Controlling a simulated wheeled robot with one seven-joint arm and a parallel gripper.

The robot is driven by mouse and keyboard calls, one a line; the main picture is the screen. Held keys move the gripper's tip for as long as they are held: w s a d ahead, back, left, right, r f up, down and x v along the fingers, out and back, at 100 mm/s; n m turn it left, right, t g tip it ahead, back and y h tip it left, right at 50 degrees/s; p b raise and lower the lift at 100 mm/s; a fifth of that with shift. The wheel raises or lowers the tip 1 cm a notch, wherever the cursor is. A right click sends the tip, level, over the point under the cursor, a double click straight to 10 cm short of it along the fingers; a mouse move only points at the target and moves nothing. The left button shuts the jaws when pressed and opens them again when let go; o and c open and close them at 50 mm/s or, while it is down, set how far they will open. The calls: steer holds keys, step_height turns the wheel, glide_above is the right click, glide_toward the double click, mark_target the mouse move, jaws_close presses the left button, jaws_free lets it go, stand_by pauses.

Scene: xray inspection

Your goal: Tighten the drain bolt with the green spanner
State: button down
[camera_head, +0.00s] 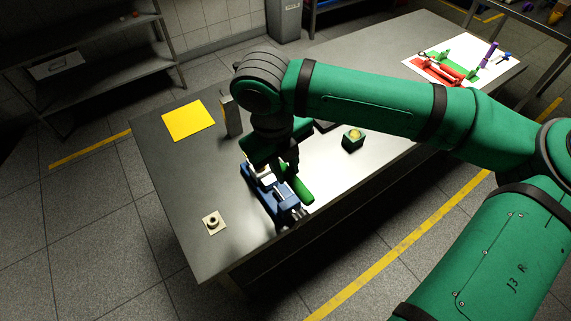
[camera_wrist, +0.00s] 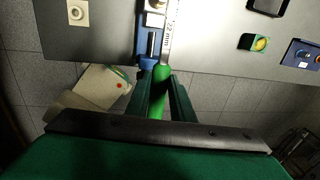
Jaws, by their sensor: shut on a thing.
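My gripper (camera_head: 288,164) is shut on the green handle of the spanner (camera_head: 303,191), above the table's near edge. In the wrist view the fingers (camera_wrist: 162,77) close on both sides of the handle of the green spanner (camera_wrist: 160,100). Its silver shank, marked 22 mm, runs away from me over the table. A blue vise (camera_head: 262,195) stands under the gripper; it also shows in the wrist view (camera_wrist: 149,48), beside the shank. A pale part shows at the vise's top. I cannot make out the drain bolt or whether the spanner's head is around it.
A pale square block with a dark round centre (camera_head: 213,223) lies left of the vise. A yellow sheet (camera_head: 187,121), a grey upright box (camera_head: 231,116) and a green block with a yellow top (camera_head: 352,139) stand around. A white tool mat (camera_head: 419,52) lies at the far end.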

steer(key=shift+s, duration=0.1)
steer(key=shift+d+f, duration=0.1)
steer(key=shift+f, duration=0.15)
steer(key=shift+s+f, duration=0.1)
steer(key=shift+f, duration=4.1)
steer(key=shift+s+a+m, duration=0.3)
steer(key=shift+a+m, duration=0.3)
steer(key=shift+a, duration=0.05)
steer(key=shift+s+a+m, duration=0.3)
steer(key=shift+a+m, duration=0.3)
steer(key=shift+a, duration=0.05)
steer(key=shift+s+a+m+g, duration=0.2)
steer(key=shift+a+m, duration=0.4)
steer(key=shift+a, duration=0.05)
steer(key=shift+s+a+m+g, duration=0.2)
steer(key=shift+a+m, duration=0.4)
steer(key=shift+a, duration=0.05)
